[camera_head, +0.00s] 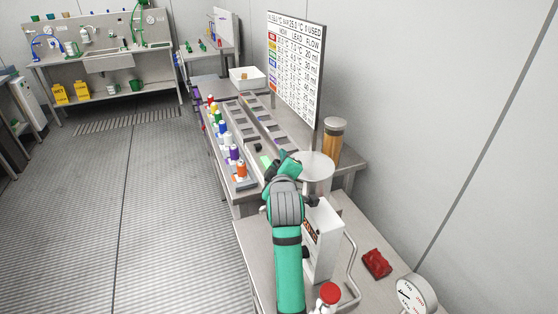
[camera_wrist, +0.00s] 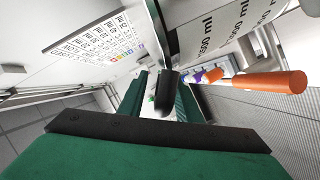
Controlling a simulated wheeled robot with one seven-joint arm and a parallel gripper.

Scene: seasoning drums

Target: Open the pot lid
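The pot shows in the head view as a pale round lid (camera_head: 318,164), flat and shut-looking, with its body mostly hidden behind my arm. In the wrist view the pot's white wall (camera_wrist: 228,28) carries black ml markings. A dark rounded handle (camera_wrist: 168,92) hangs from a grey metal edge (camera_wrist: 160,25) beside it. My gripper (camera_wrist: 160,100) has its green fingers apart, with the handle between them and closer to the right finger. A gap shows on the handle's left side. In the head view my gripper (camera_head: 280,165) is just left of the lid; its fingertips are hard to make out.
A white machine (camera_head: 322,240) with a metal bar stands right of my arm. A tall brown jar (camera_head: 334,142) is behind the lid. Coloured bottles (camera_head: 233,154) line the bench's left edge. A sign board (camera_head: 297,68) stands behind. A red object (camera_head: 376,263) lies at right. The floor at left is clear.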

